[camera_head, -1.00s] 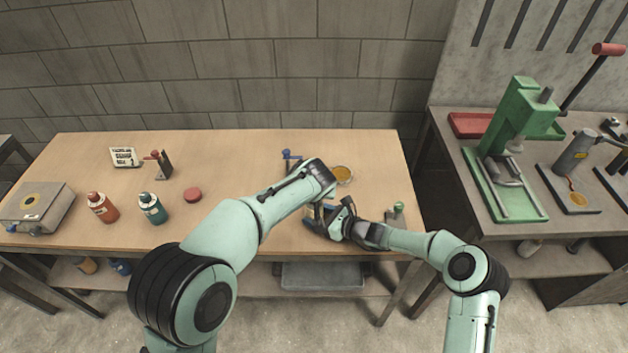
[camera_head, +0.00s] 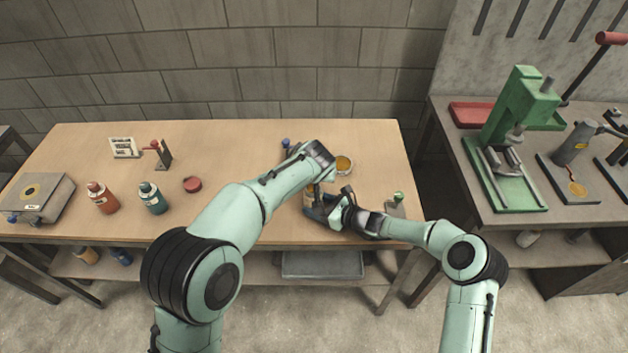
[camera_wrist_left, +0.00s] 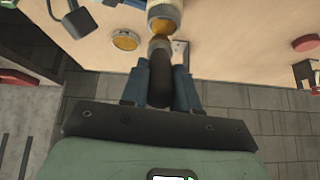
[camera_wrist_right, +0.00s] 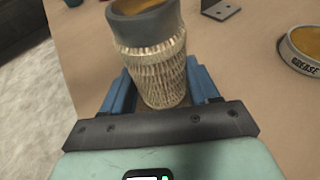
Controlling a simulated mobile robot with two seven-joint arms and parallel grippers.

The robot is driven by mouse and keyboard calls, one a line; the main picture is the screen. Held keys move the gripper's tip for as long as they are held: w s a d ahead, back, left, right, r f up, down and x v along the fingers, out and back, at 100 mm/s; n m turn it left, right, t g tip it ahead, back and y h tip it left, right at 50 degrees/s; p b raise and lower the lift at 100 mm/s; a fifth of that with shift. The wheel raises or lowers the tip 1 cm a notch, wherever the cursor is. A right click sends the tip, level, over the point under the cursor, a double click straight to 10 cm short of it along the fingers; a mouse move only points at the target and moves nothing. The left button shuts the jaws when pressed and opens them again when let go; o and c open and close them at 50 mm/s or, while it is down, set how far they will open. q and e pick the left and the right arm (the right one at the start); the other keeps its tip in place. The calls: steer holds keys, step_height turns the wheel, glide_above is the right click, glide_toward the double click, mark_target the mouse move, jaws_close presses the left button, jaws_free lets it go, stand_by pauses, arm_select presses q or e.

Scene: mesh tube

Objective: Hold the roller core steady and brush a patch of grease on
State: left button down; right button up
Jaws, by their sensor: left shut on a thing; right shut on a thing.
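The roller core (camera_wrist_right: 152,60), a pale mesh tube with a grey end collar and amber colour inside its mouth, stands between the blue fingers of my right gripper (camera_wrist_right: 165,95), which is shut on it. In the left wrist view the core (camera_wrist_left: 164,18) shows its open end. My left gripper (camera_wrist_left: 160,85) is shut on a brush (camera_wrist_left: 159,72) with a dark handle. The brush's far end is close to the core's mouth; I cannot tell whether they touch. In the head view my right gripper (camera_head: 325,209) is low over the table's front, and my left fingers are largely hidden.
An open grease tin (camera_wrist_right: 304,46) stands near the core on the wooden table (camera_head: 240,150). Red (camera_head: 102,197) and teal (camera_head: 152,197) bottles and a red round lid (camera_head: 192,184) stand to the left. A green press (camera_head: 515,120) stands on the right bench.

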arm_select(q)
steer(key=shift+r, duration=4.1)
arm_select(e)
steer(key=o, duration=0.9)
steer(key=v, duration=1.2)
arm_select(q)
steer(key=shift+d+f, duration=0.1)
arm_select(e)
steer(key=shift+s+d, duration=0.15)
